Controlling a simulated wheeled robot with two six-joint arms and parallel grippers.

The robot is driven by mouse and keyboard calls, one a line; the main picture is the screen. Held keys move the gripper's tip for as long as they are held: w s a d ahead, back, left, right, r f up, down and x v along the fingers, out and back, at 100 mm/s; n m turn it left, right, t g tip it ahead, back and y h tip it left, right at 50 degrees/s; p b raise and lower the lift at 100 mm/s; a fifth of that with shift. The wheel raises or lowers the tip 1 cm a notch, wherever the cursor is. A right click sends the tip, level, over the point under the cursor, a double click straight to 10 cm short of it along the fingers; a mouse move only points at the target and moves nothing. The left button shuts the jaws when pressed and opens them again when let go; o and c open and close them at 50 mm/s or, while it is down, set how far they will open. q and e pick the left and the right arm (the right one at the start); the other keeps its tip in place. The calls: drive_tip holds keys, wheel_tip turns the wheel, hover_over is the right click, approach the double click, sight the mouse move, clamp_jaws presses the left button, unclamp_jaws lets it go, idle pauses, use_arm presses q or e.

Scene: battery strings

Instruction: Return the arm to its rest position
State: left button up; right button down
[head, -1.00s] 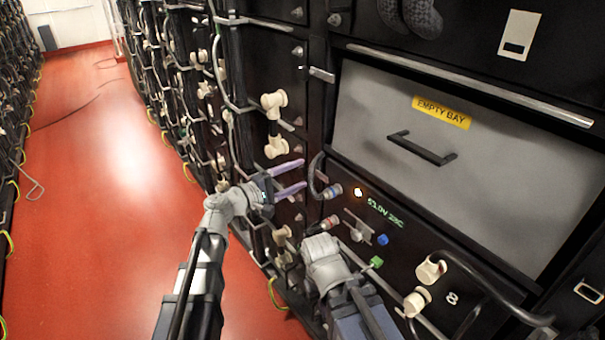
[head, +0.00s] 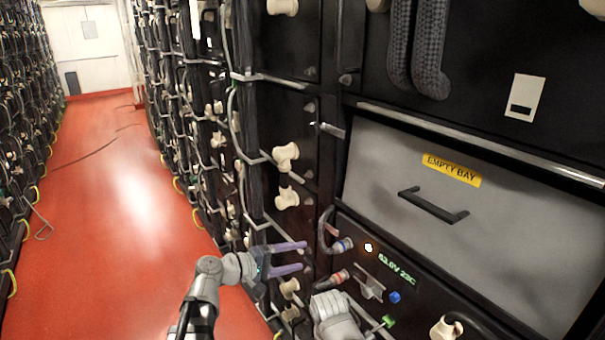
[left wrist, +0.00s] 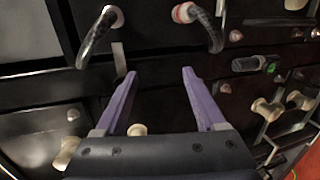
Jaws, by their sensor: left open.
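My left gripper (head: 290,257) is in the lower middle of the head view, with two purple fingers apart and nothing between them. It is in front of the dark battery rack, left of the cable with the blue-ringed plug (head: 342,245). In the left wrist view the open purple fingers (left wrist: 155,95) point at the rack front, below two looped black cables (left wrist: 98,38). My right arm shows only as a grey link at the bottom of the head view; its gripper is not in view.
A grey panel labelled EMPTY BAY (head: 480,215) with a black handle (head: 433,206) is at the right. Cream connectors (head: 286,156) stick out from the rack. A red aisle floor (head: 120,200) lies open on the left, between two rack rows.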

use_arm(q)
drive_tip(key=s+a+f+m+g+y, duration=0.2)
drive_tip(key=s+f+g+y, duration=0.15)
drive_tip(key=f, duration=0.35)
drive_tip(key=s+a+f+m+g+y, duration=0.2)
drive_tip(key=s+f+m+y, duration=0.1)
drive_tip(key=s+f, duration=0.25)
drive_tip(key=s+a+f+m+g+y+p, duration=0.1)
drive_tip(key=s+a+f+y, duration=0.1)
drive_tip(key=s+a+y, duration=0.15)
drive_tip(key=s+a+f+m+g+y, duration=0.1)
drive_tip(key=s+a+f+y, duration=0.15)
drive_tip(key=a, duration=0.25)
drive_tip(key=s+d+r+m+p, duration=0.1)
drive_tip(key=d+r+p, duration=0.2)
drive_tip(key=r+p, duration=0.4)
drive_tip(key=s+d+r+m+y+p, duration=0.1)
drive_tip(key=s+d+r+p, duration=0.1)
drive_tip(key=d+r+p, duration=0.2)
drive_tip(key=s+d+r+m+p, duration=0.1)
drive_tip(key=s+d+r+p, duration=0.1)
drive_tip(key=r+p, duration=0.8)
drive_tip(key=shift+d+r+m+g+y, duration=0.35)
drive_tip(key=shift+d+r+g, duration=0.1)
drive_tip(key=shift+d+r, duration=0.35)
drive_tip(key=shift+d, duration=0.1)
